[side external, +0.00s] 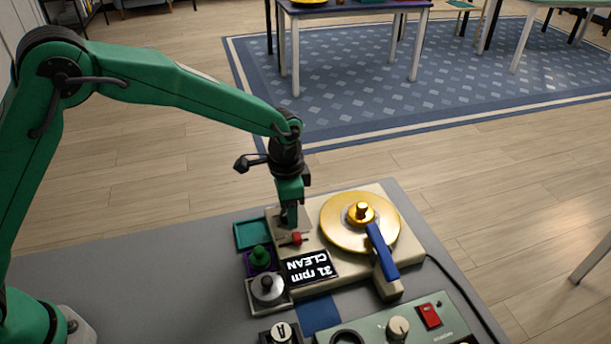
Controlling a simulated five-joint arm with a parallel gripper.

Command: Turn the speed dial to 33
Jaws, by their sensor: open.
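The turntable (408,278) is a cream deck with a gold platter (338,232) and a blue arm (381,252) lying across it. A small red knob (296,239), which looks like the speed dial, sits at the deck's left side. A black display (311,268) in front of it shows upside-down text that seems to read "31 rpm" and "CLEAN". My gripper (289,222) points down just behind the red knob, open. Its fingers partly overlap the knob's area, and I cannot tell whether they touch it. The dial's markings are too small to read.
Left of the deck are a teal tray (252,234), a green knobbed piece (260,255) and a silver knobbed piece (268,287). A green control box (370,329) with a beige knob (398,327) and red switch (429,316) stands in front. The grey table (130,280) is clear at left.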

